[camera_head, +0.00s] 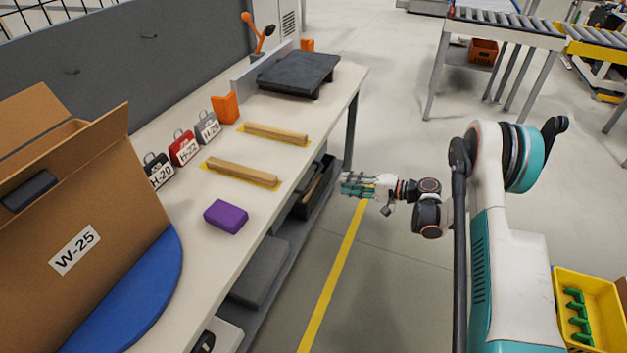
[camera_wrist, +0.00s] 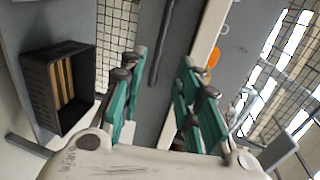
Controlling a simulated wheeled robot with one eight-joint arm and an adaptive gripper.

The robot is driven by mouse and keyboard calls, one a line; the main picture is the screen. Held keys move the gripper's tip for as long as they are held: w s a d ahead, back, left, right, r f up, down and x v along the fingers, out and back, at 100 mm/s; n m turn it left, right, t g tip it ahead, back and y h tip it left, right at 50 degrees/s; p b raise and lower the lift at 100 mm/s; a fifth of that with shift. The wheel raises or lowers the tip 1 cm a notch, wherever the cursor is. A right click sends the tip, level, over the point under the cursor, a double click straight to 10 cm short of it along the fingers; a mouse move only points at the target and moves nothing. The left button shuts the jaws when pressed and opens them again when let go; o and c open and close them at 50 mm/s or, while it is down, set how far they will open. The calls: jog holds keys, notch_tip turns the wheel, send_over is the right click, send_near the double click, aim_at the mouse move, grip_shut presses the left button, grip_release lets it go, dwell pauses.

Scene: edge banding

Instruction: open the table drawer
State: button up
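My gripper (camera_head: 352,186) is beside the table's right edge, with its fingers pointing left toward the table (camera_head: 190,238). In the wrist view its green fingers (camera_wrist: 162,66) are apart with nothing held between them. A grey panel (camera_wrist: 187,35) lies beyond them under the pale table edge and looks like the drawer front. A dark bar (camera_wrist: 162,45) on it, likely the handle, shows in line with the gap between the fingers. No contact is visible; the distance is hard to judge. The head view hides the drawer front beneath the tabletop.
A black crate (camera_wrist: 35,75) with wooden strips stands on the lower shelf. On the tabletop are a purple block (camera_head: 226,216), wooden strips on yellow mats, labelled weights and a large cardboard box (camera_head: 90,200). The floor (camera_head: 395,290) right of the table is clear around my gripper.

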aim_at(314, 178)
jog(key=b+x, duration=0.4)
jog(key=x, duration=0.9)
jog(key=shift+a, duration=0.2)
grip_shut()
